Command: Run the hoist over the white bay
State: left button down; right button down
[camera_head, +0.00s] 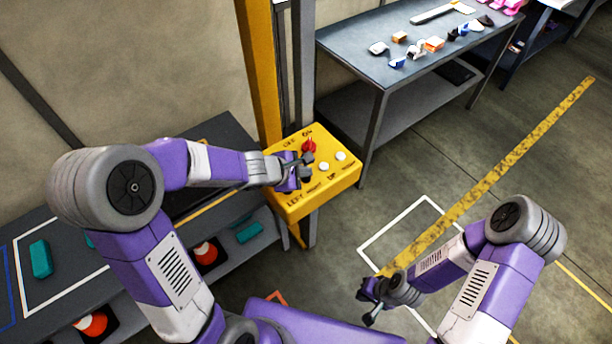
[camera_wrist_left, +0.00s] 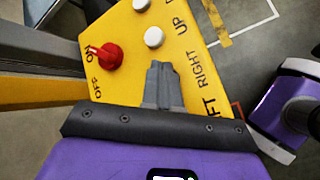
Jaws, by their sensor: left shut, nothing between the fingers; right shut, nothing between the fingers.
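The yellow control box (camera_head: 330,182) stands on a post. It carries a red switch (camera_head: 309,145) marked OFF and ON and two visible white buttons (camera_head: 341,156). My left gripper (camera_head: 305,160) is shut and empty over the box. In the left wrist view its fingers (camera_wrist_left: 163,84) are close to the RIGHT and LEFT labels and hide part of the panel; I cannot tell whether they touch. A white outline (camera_head: 392,228) lies on the floor, and another (camera_head: 62,299) on the left bench. My right gripper (camera_head: 371,314) is shut and empty, low over the floor. No hoist is visible.
A yellow post (camera_head: 258,70) rises behind the box. A grey table (camera_head: 350,45) with small parts stands at the back. The left bench holds a teal block (camera_head: 40,259), with red-and-white items (camera_head: 205,254) below. A worn yellow strip (camera_head: 510,160) crosses the floor.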

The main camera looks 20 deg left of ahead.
aim_at(304, 179)
pick_arm(q)
jog(key=shift+f+b, duration=0.4)
dwell(5.8)
jog(key=shift+r+p, duration=0.8)
jog(key=shift+r, duration=0.1)
notch_tip(304, 179, up, 5)
jog(key=p, duration=0.4)
jog(key=shift+r+p, duration=0.1)
jog(key=shift+p, duration=0.25)
